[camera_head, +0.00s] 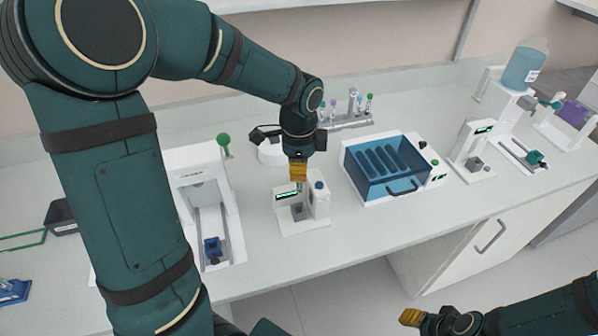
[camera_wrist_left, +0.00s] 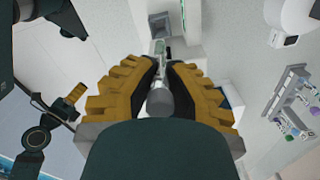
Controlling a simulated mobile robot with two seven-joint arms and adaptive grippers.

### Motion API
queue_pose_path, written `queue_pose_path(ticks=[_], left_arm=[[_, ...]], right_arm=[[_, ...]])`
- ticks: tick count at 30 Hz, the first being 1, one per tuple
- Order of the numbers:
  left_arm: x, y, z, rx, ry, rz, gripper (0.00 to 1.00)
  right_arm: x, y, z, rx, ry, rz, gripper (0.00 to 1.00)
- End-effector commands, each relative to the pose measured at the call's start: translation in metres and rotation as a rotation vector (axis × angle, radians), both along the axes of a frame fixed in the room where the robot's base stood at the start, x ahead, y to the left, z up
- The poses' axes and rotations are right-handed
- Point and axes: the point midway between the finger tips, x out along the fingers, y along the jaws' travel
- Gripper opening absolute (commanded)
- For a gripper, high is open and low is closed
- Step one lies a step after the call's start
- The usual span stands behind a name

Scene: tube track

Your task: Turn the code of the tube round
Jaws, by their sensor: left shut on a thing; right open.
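My left gripper (camera_head: 298,178) points down over a small white device (camera_head: 303,225) with a lit green display and a blue knob. Its yellow fingers are shut on the tube, which shows as a grey-white cylinder between the fingertips in the left wrist view (camera_wrist_left: 159,100). In the head view the tube is mostly hidden by the fingers, and its code cannot be made out. The device's foot also shows beyond the fingertips in the left wrist view (camera_wrist_left: 165,25). My right gripper (camera_head: 411,317) is open and empty, low in front of the bench.
A blue-lidded box (camera_head: 385,168) stands right of the device, and a white machine (camera_head: 228,215) stands left. A rack of coloured-cap tubes (camera_head: 345,122) is behind. Further right are a white stand (camera_head: 470,150) and a blue bottle (camera_head: 525,67). The bench front (camera_head: 350,235) is clear.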

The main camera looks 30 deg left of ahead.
Motion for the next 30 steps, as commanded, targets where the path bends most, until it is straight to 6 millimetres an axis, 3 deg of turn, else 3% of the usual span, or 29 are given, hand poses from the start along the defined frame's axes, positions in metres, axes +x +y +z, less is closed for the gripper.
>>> queue_pose_path(ticks=[30], left_arm=[[0.0,0.0,-0.028,0.001,0.0,0.0,0.0]], right_arm=[[-0.002,0.001,-0.021,-0.001,0.005,0.004,0.47]])
